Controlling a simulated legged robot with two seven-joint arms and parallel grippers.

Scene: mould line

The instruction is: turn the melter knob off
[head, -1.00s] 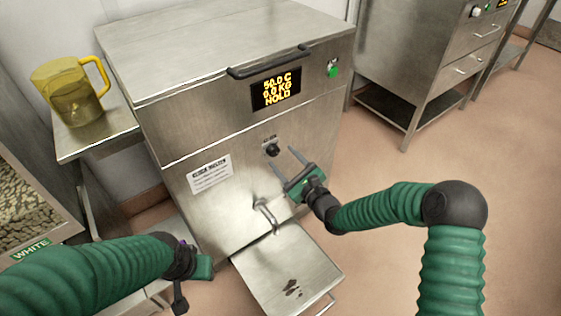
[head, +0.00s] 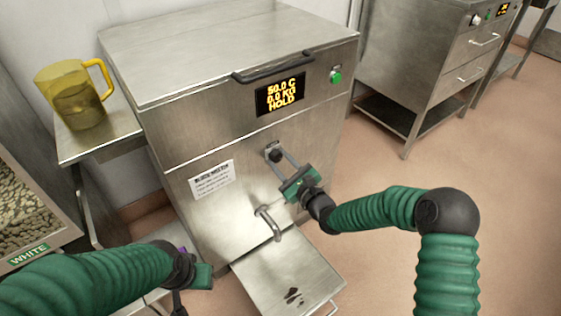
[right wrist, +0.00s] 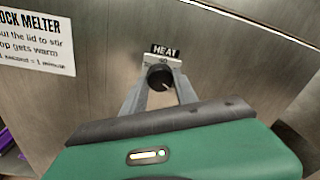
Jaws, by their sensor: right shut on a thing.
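The melter (head: 225,75) is a steel cabinet with a lid and a display (head: 280,95) reading 50.0 C, 0.0 KG, HOLD. Its black knob (head: 274,155) is on the front panel. In the right wrist view the knob (right wrist: 159,77) sits under a HEAT label with a 40 mark above it. My right gripper (head: 278,156) has its two grey fingers on either side of the knob, shut on it; it also fills the right wrist view (right wrist: 158,90). My left gripper (head: 205,276) is low at the left, away from the melter front; its fingers are not clear.
A spout (head: 268,223) sticks out below the knob above a steel tray (head: 280,270). A yellow jug (head: 75,95) stands on a side shelf at left. A bin marked WHITE (head: 30,255) is at the left edge.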

